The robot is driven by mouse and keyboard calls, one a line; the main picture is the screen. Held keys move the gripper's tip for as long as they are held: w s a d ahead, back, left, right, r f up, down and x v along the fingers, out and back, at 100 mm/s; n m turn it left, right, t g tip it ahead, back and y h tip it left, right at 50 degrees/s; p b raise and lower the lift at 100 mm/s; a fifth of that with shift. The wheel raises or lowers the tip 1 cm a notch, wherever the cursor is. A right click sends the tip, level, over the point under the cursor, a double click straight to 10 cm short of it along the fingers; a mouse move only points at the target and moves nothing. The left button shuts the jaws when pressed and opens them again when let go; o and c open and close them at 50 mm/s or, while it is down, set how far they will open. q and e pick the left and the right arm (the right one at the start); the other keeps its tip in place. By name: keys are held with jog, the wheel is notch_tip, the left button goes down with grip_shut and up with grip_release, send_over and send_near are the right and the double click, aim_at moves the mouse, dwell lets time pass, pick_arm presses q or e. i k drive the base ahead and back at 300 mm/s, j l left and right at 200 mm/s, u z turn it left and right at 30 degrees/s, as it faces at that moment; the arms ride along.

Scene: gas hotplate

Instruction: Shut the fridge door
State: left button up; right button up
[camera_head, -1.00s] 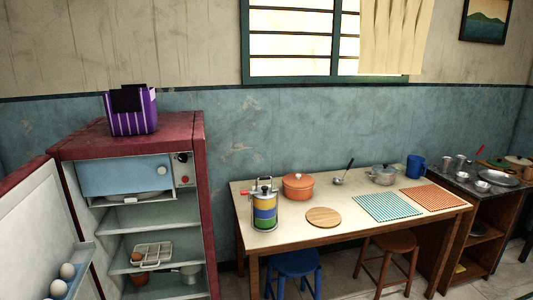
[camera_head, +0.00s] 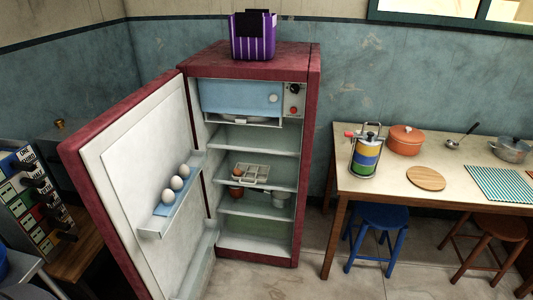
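The fridge (camera_head: 308,150) is dark red and stands against the back wall, left of the table. Its door (camera_head: 140,135) is wide open, swung out to the left and toward me, with its white inner side showing. Several white eggs (camera_head: 176,183) sit in a blue rack on the door shelf. Inside the fridge are a blue freezer flap (camera_head: 240,98), shelves, an egg tray (camera_head: 250,174) and a small pot (camera_head: 280,198). Neither of my grippers is in view.
A purple striped basket (camera_head: 253,38) stands on top of the fridge. A table (camera_head: 395,185) with a lantern-like canister (camera_head: 366,155) and an orange pot (camera_head: 405,139) is at right, with a blue stool (camera_head: 382,218) below. Floor (camera_head: 340,270) before the fridge is clear. A coloured rack (camera_head: 35,205) stands left.

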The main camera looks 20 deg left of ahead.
aim_at(120, 164)
jog(key=k+u, duration=0.2)
jog(key=u, duration=0.15)
jog(key=k+u, duration=0.2)
jog(key=u, duration=0.2)
jog(key=k+j+u, duration=0.15)
jog(key=u, duration=0.2)
